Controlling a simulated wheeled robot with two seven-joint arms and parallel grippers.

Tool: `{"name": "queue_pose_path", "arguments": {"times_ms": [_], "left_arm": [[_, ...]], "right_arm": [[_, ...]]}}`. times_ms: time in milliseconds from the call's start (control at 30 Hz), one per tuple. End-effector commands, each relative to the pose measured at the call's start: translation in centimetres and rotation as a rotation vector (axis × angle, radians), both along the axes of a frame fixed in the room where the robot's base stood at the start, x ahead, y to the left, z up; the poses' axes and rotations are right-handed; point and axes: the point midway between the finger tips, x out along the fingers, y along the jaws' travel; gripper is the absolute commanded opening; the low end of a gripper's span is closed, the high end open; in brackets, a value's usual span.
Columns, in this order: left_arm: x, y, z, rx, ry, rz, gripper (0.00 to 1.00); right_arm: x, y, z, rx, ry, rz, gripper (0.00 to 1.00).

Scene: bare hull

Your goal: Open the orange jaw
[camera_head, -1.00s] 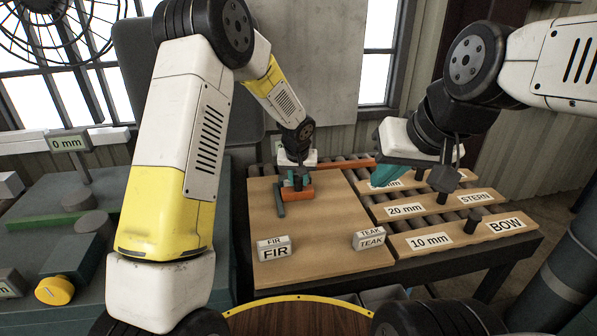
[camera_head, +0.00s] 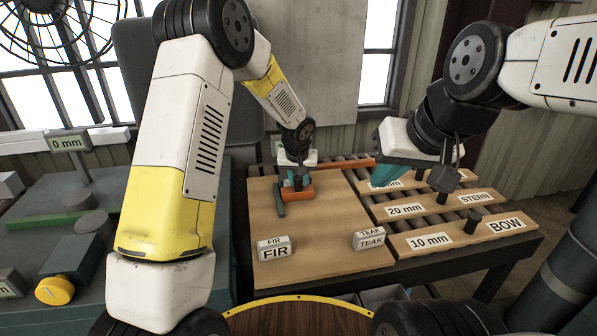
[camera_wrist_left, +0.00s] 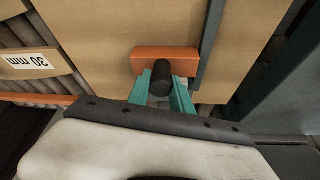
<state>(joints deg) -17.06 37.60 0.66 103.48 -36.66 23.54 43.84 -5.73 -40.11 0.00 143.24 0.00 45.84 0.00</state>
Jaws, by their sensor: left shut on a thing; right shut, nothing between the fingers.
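The orange jaw (camera_head: 303,194) is a small block on the wooden board, beside a dark grey-green bar (camera_head: 281,200). In the left wrist view, the orange jaw (camera_wrist_left: 150,56) has a black knob (camera_wrist_left: 162,74) on it, and its right end lies against or very close to the bar (camera_wrist_left: 211,45). My left gripper (camera_head: 298,183) is over the jaw, its teal fingers (camera_wrist_left: 162,82) shut on the knob from both sides. My right gripper (camera_head: 384,180) is shut and empty, above the boards to the right.
The wooden board (camera_head: 325,215) carries FIR (camera_head: 275,250) and TEAK (camera_head: 369,240) blocks. Labelled boards with black knobs lie right, including a 10 mm board (camera_head: 460,237). An orange bar (camera_head: 347,163) runs behind. A green machine with a yellow knob (camera_head: 54,290) stands left.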

Motion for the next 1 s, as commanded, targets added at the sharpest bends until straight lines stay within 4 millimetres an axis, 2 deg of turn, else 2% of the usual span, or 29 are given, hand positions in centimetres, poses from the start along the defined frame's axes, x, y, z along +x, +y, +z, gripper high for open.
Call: {"name": "queue_pose_path", "arguments": {"times_ms": [233, 533, 833, 867, 900, 1000], "left_arm": [[-0.2, -0.1, 0.1, 0.000, -0.001, -0.001, 0.00], [-4.1, -0.9, 0.1, 0.001, -0.001, -0.004, 0.00], [-4.5, -1.0, 0.0, 0.001, 0.003, -0.002, 0.00], [-4.5, -1.0, 0.0, 0.000, 0.003, -0.002, 0.30], [-4.5, -1.0, 0.0, 0.000, 0.003, -0.002, 0.35], [-4.4, -0.9, 0.0, 0.000, 0.002, -0.001, 0.35]], "right_arm": [[0.0, 0.0, 0.0, 0.000, 0.000, 0.000, 0.00], [0.0, 0.0, 0.0, 0.000, 0.000, 0.000, 0.00], [0.0, 0.0, 0.0, 0.000, 0.000, 0.000, 0.00], [0.0, 0.0, 0.0, 0.000, 0.000, 0.000, 0.00], [0.0, 0.0, 0.0, 0.000, 0.000, 0.000, 0.00], [0.0, 0.0, 0.0, 0.000, 0.000, 0.000, 0.00]]}}
